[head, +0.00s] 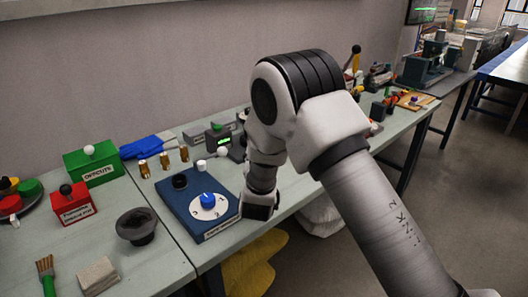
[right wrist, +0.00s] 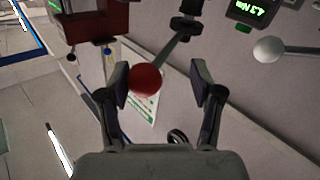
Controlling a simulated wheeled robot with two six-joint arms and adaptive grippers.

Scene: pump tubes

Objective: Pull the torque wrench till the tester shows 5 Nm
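The torque wrench shows in the right wrist view as a grey lever (right wrist: 172,52) ending in a red ball knob (right wrist: 146,80). My right gripper (right wrist: 159,75) is open around the knob. The knob sits at the left finger, clear of the right one; whether it touches the left finger I cannot tell. The tester display (right wrist: 252,10) reads 4.3 Nm in green. A white ball knob on a rod (right wrist: 268,49) is beside it. In the head view, the tester display (head: 222,141) shows small behind my right arm, which hides the wrench. My left gripper is not in view.
On the bench, a blue box with a dial (head: 185,205) stands near the front edge. Behind it are several brass fittings (head: 164,161). A green box (head: 92,164), a red box (head: 76,202) and a dark bowl (head: 137,227) stand left.

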